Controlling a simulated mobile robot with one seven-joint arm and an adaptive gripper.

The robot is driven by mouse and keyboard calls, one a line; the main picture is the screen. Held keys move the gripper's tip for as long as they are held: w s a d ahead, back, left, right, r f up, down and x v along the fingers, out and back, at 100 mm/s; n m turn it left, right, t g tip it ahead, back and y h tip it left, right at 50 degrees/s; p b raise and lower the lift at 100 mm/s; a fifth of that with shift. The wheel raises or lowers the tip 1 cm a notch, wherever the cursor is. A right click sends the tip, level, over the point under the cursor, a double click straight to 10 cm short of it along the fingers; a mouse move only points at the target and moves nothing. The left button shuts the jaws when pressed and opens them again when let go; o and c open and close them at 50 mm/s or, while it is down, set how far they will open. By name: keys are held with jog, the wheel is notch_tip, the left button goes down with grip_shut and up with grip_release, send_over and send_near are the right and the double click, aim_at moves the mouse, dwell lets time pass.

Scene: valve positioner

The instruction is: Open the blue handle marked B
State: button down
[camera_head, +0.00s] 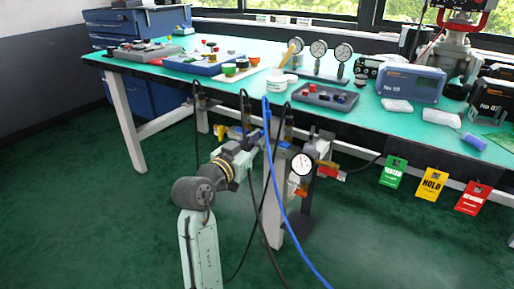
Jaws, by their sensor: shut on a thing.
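My gripper (262,138) is at the end of my arm, in front of the valve assembly under the front edge of the green bench. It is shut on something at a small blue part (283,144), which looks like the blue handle. The fingers, a blue hose and black cables hide most of the contact. No letter B can be read at this size. A round white pressure gauge (302,164) sits just right of and below the gripper.
The blue hose (278,185) and black cables hang from the bench (215,84) close around my gripper. A white bench leg (273,205) stands behind. Green, yellow and red tags (432,185) hang at the right. The green floor (90,215) is clear at left.

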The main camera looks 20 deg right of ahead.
dwell(0.4)
jog(key=c, duration=1.7)
grip_release()
jog(key=v, duration=0.7)
jog(key=shift+s+a, duration=0.15)
jog(key=shift+a, duration=0.1)
